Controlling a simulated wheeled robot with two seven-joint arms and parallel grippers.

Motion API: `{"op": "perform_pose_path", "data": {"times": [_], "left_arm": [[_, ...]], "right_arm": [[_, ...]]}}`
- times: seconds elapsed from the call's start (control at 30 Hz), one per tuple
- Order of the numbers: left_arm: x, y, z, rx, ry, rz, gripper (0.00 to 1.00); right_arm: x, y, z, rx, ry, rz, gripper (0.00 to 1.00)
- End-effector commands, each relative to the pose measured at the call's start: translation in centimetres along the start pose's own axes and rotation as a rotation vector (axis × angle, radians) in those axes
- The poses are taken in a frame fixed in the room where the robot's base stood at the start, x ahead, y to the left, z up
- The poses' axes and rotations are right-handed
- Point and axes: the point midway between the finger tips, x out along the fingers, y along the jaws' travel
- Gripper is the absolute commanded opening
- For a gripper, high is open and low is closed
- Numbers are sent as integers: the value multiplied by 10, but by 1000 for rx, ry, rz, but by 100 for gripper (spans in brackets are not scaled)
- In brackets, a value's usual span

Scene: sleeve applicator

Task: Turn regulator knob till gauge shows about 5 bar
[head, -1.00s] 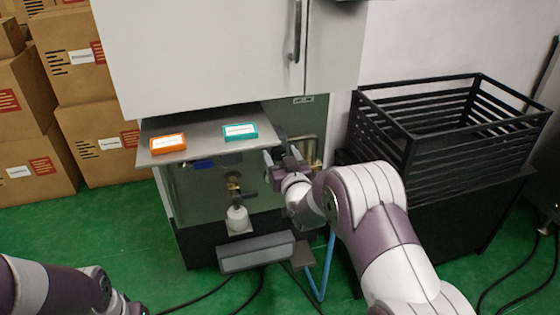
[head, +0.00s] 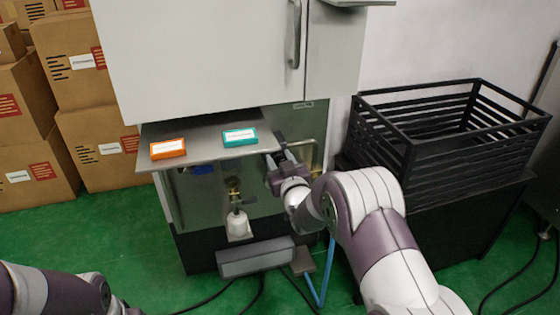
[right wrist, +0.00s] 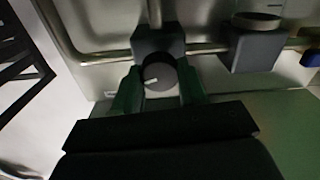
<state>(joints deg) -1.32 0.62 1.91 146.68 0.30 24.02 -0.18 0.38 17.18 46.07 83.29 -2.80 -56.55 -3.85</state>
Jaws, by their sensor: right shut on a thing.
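The regulator knob (right wrist: 159,77) is a dark round knob with a pale pointer mark, in the right wrist view. It sits in front of a dark block on a metal pipe. My right gripper (right wrist: 158,92) is shut on the knob, with a finger on each side. In the head view my right gripper (head: 278,160) reaches under the shelf's right end and hides the knob. A second dark block with a round top (right wrist: 254,45), possibly the gauge, is to the right in the wrist view; its dial cannot be read. My left gripper is not in view; only my left arm shows.
A metal shelf (head: 200,147) with an orange box (head: 168,149) and a teal box (head: 239,137) is just above the right gripper. A black slatted crate (head: 440,125) stands close to the right of my arm. A blue hose (head: 318,287) hangs below.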

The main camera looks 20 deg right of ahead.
Motion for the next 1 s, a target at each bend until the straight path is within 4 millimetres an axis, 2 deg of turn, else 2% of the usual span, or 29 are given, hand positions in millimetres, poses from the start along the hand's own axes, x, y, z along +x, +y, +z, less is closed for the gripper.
{"op": "perform_pose_path", "data": {"times": [1.0], "left_arm": [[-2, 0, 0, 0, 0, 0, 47]], "right_arm": [[0, -3, 1, -929, 2, 0, 11]]}}
